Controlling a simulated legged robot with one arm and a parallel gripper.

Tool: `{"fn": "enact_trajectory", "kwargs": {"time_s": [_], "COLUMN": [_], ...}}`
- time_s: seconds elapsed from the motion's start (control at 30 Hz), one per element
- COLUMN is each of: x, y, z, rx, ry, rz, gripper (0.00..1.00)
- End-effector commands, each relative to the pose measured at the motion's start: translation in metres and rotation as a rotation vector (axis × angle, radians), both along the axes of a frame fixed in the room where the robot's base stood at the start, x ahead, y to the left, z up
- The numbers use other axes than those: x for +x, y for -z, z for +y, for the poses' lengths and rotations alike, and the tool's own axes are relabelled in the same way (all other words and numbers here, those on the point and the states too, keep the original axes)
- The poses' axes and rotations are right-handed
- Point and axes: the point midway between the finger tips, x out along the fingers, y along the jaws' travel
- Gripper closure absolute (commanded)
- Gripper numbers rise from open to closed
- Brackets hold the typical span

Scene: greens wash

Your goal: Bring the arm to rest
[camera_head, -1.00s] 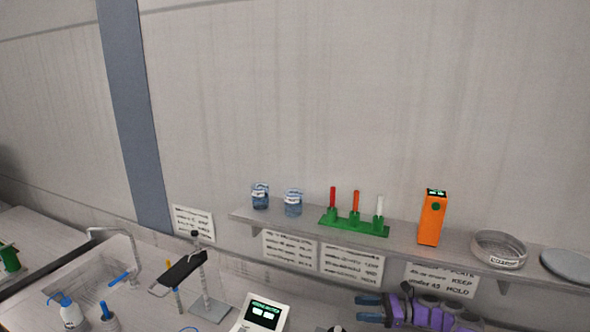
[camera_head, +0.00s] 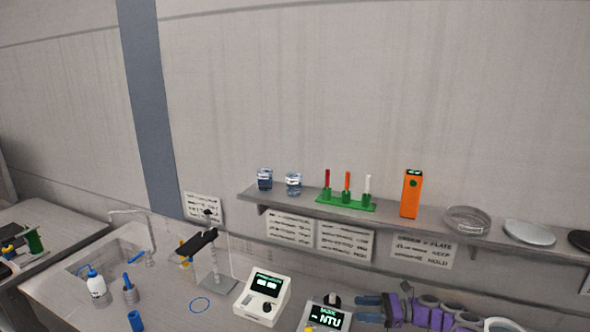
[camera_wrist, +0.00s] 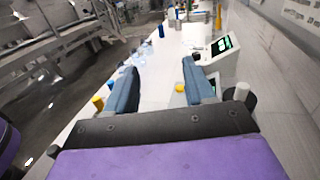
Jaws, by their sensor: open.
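My gripper (camera_head: 371,309) shows at the lower right of the head view, with blue fingers pointing left and my purple arm behind it. In the wrist view my gripper (camera_wrist: 158,85) has its two blue fingers apart, with nothing held between them. It is above the bench (camera_wrist: 165,68), near the white instruments. Part of my arm is cut off by the bottom edge of the head view.
A white meter (camera_head: 262,296) and an NTU instrument (camera_head: 324,318) stand on the bench left of my gripper. Above runs a wall shelf (camera_head: 400,226) with jars, a green tube rack (camera_head: 345,201), an orange device (camera_head: 411,194) and dishes. A sink (camera_head: 105,262) is at left.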

Motion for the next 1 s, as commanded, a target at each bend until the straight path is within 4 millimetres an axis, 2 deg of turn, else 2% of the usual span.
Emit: {"fn": "enact_trajectory", "kwargs": {"time_s": [0.37,0.63,0.87,1.0], "x": [0.004,0.005,-0.009,-0.026], "y": [-0.017,-0.036,-0.065,-0.079], "z": [0.016,0.035,0.067,0.087], "rx": [-0.056,-0.128,-0.241,-0.317], "ry": [-0.015,-0.04,-0.095,-0.141], "rz": [-0.024,-0.057,-0.116,-0.157], "gripper": [0.46,0.46,0.46,0.46]}}
